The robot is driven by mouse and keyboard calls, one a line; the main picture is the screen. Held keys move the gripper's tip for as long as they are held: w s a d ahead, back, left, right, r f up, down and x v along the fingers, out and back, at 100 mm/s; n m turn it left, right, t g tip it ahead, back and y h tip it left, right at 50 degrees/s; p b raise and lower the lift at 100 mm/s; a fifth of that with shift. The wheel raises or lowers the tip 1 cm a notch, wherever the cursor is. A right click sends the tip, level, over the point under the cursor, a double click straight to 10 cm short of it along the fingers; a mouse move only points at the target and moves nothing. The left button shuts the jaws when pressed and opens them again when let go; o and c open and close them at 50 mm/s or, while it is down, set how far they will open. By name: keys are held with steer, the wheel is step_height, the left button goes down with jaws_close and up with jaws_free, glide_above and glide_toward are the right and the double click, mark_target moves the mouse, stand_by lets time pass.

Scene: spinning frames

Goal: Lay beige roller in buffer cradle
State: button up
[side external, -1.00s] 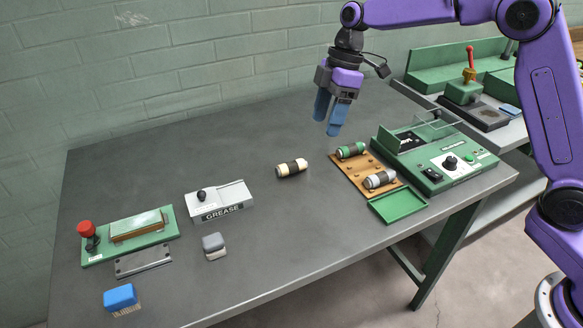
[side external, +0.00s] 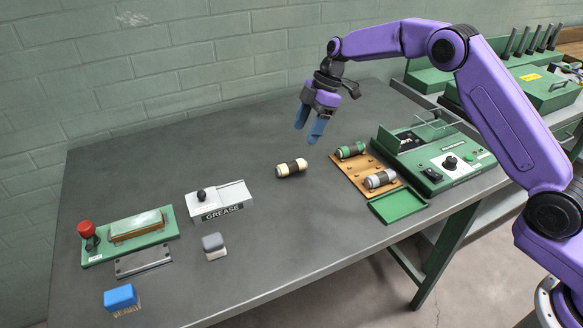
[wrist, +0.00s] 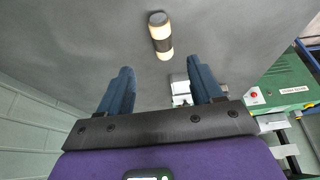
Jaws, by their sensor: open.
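The beige roller (side external: 292,168), with beige ends and a dark middle band, lies on its side on the bare grey table. It also shows in the wrist view (wrist: 160,36), just beyond the fingertips. My gripper (side external: 308,133) is open and empty above the table, up and slightly right of the roller in the side view. In the wrist view its two blue fingers (wrist: 160,70) are spread apart. A brown peg board (side external: 361,175) holds a green-ended roller (side external: 350,150) and a white-ended roller (side external: 380,179). I cannot tell which fixture is the buffer cradle.
A green control box (side external: 435,157) and green tray (side external: 398,205) adjoin the peg board. A grease box (side external: 220,200), grey block (side external: 214,246), green station with red knob (side external: 128,237), grey plate (side external: 143,261) and blue brush (side external: 121,298) stand left. Table around the roller is clear.

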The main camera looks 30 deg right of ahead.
glide_above(293, 162)
steer(key=d, duration=0.2)
step_height(293, 162, down, 5)
steer(key=shift+w+d+r, duration=0.1)
steer(key=shift+d+r, duration=0.05)
steer(key=shift+x, duration=2.6)
steer(key=shift+r, duration=0.1)
jaws_close()
